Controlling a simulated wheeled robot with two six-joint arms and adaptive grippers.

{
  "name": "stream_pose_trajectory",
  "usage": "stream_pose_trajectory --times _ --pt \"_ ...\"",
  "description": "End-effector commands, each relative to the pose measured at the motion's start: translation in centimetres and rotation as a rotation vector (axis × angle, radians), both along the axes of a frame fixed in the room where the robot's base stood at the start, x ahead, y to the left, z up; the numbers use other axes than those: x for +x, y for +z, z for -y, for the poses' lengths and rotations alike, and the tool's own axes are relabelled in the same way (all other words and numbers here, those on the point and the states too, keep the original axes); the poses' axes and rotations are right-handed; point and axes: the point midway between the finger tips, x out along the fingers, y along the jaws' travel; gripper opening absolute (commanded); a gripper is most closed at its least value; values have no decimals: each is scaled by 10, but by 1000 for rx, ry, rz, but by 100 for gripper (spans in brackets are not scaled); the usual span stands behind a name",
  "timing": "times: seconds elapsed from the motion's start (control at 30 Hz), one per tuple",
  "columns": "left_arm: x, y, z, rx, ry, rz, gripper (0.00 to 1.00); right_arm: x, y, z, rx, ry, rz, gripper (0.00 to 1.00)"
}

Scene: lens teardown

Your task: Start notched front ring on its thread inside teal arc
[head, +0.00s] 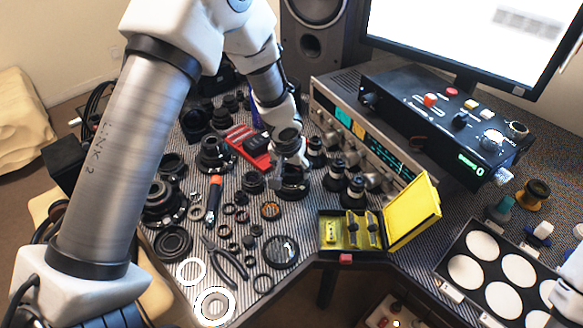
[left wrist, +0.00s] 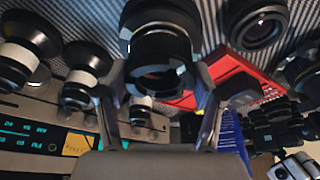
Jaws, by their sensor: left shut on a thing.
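My left gripper (head: 291,163) points down over a black lens barrel (head: 293,190) on the striped mat. In the left wrist view, the fingers of this gripper (left wrist: 158,82) are shut on the two sides of a dark ring (left wrist: 157,92), which I take to be the notched front ring. The ring is right at the mouth of the black barrel (left wrist: 158,14); I cannot tell whether it is seated or just touching. Its notches and the thread are too small or hidden to make out. I cannot make out the teal arc. My right gripper is not in view.
Black-and-white lenses (head: 336,175) stand close to the right of the barrel, before the silver receiver (head: 365,130). A red tray (head: 246,143) lies to its left. Pliers (head: 222,258), an orange-handled screwdriver (head: 213,198) and loose rings lie nearer. A yellow box (head: 412,212) stands open.

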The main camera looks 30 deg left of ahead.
Motion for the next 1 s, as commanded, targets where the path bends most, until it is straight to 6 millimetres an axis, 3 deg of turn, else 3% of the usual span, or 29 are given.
stream_pose_trajectory --times 1.0 --pt "0 -4 0 0 0 0 41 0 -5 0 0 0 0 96"
